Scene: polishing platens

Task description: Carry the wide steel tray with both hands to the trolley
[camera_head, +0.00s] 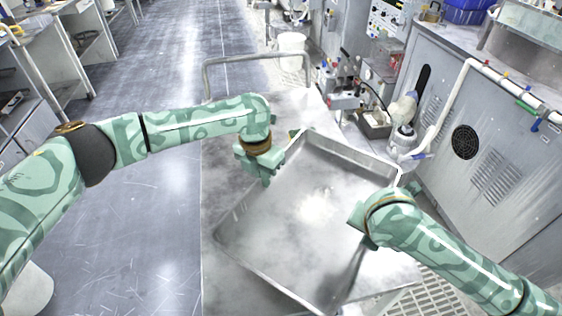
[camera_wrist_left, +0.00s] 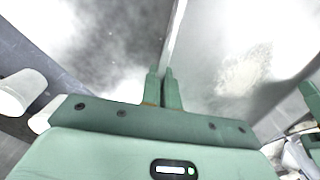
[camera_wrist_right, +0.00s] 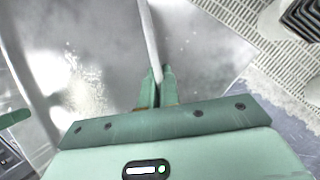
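The wide steel tray (camera_head: 310,215) lies tilted across the middle of the head view. A grey flat top with a rail handle (camera_head: 255,58), apparently the trolley (camera_head: 225,150), shows beneath and behind it. My left gripper (camera_head: 268,180) is at the tray's left wall; in the left wrist view its fingers (camera_wrist_left: 163,88) are closed around the rim (camera_wrist_left: 175,35). My right gripper (camera_head: 360,225) is at the right wall; in the right wrist view its fingers (camera_wrist_right: 157,88) pinch the rim (camera_wrist_right: 148,35). Whether the tray rests or hangs just above the top cannot be told.
A grey cabinet (camera_head: 490,150) with vents stands close on the right. A slotted white grid (camera_head: 435,295) lies at the lower right. Bottles and small equipment (camera_head: 400,125) stand beyond the tray. The floor (camera_head: 155,210) on the left is open.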

